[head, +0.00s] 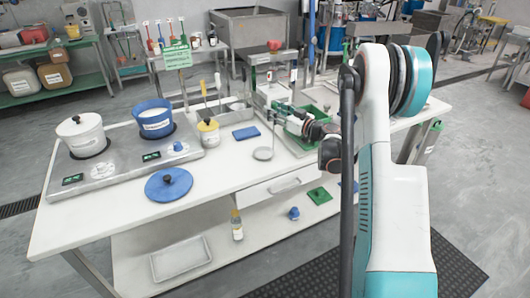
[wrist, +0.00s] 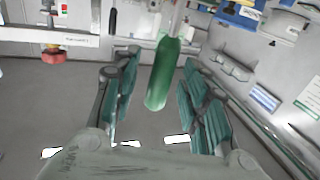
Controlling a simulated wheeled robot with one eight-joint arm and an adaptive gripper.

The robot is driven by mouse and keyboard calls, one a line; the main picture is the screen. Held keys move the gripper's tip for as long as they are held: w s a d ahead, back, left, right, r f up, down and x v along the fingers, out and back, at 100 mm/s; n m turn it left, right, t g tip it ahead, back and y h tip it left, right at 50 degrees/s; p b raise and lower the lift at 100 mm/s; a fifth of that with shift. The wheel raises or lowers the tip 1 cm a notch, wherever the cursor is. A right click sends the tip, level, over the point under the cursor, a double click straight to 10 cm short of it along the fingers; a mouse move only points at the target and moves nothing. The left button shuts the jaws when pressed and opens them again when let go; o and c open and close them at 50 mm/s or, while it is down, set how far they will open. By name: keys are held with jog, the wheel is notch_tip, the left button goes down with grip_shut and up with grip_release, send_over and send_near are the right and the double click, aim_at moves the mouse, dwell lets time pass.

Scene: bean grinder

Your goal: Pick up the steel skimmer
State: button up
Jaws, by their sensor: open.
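The steel skimmer (head: 263,153) shows in the head view as a round steel disc near the table's front edge, with a thin shaft rising from it toward my gripper (head: 296,114). In the wrist view a green handle (wrist: 163,75), apparently the skimmer's, stands between the fingers of my gripper (wrist: 161,85). The fingers are open, with a gap visible on both sides of the handle. The upper part of the skimmer is hidden behind my gripper in the head view.
The front middle of the table is clear.

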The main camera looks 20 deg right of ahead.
jog(key=shift+w+a, duration=0.2)
jog(key=shift+w, duration=0.25)
grip_shut()
jog(key=shift+r, duration=0.1)
